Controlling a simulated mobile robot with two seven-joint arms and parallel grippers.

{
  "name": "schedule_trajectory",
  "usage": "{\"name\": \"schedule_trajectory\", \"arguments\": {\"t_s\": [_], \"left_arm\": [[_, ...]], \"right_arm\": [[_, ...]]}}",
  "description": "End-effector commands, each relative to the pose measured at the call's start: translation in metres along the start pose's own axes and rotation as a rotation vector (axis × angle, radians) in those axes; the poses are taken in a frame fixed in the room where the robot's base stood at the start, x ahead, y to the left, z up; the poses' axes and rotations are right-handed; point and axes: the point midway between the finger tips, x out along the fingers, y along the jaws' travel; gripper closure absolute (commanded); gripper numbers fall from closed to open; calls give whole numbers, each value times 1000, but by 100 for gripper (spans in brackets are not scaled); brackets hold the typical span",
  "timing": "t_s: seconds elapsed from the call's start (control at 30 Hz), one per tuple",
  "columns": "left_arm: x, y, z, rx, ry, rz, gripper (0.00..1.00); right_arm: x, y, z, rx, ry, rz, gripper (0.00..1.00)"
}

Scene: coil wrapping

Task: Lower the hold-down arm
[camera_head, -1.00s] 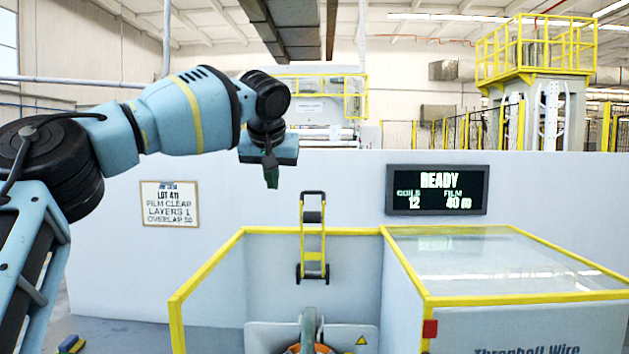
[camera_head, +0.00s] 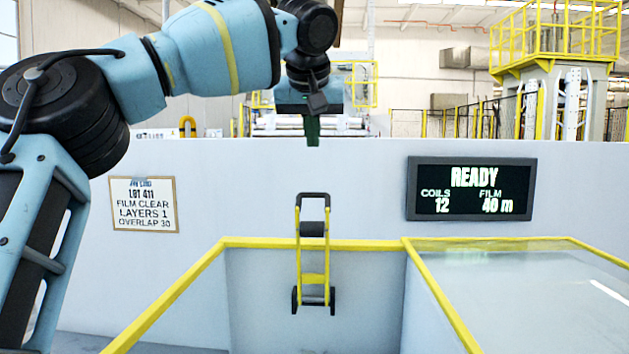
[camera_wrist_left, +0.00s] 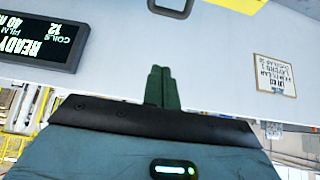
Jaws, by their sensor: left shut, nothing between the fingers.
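My left gripper (camera_head: 313,138) hangs down from the wrist in the upper middle of the head view, in front of the pale wall. Its two green fingers are together and empty; they also show together in the left wrist view (camera_wrist_left: 162,87). I cannot make out the hold-down arm in either view now. The yellow-edged enclosure (camera_head: 318,244) lies below my left gripper, and the inside that shows holds no coil in view; its lower part is cut off by the frame. My right gripper is not in view.
A dark READY screen (camera_head: 471,188) is on the wall at right, and a lot notice (camera_head: 144,204) at left. A yellow hand truck (camera_head: 313,255) stands at the back of the enclosure. A glass-topped, yellow-edged cabinet (camera_head: 540,290) is at right. Air around my gripper looks free.

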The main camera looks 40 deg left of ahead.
Motion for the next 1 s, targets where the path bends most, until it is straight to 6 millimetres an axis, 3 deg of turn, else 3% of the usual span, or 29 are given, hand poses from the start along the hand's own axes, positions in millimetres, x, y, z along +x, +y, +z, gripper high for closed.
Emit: {"name": "schedule_trajectory", "arguments": {"t_s": [0.27, 0.8, 1.0], "left_arm": [[11, -1, 0, -1, -3, -2, 100], [101, -1, 1, 0, 0, 1, 100], [89, -2, 19, 0, 4, 3, 100]], "right_arm": [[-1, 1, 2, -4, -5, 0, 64], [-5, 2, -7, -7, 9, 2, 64], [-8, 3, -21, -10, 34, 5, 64]]}}
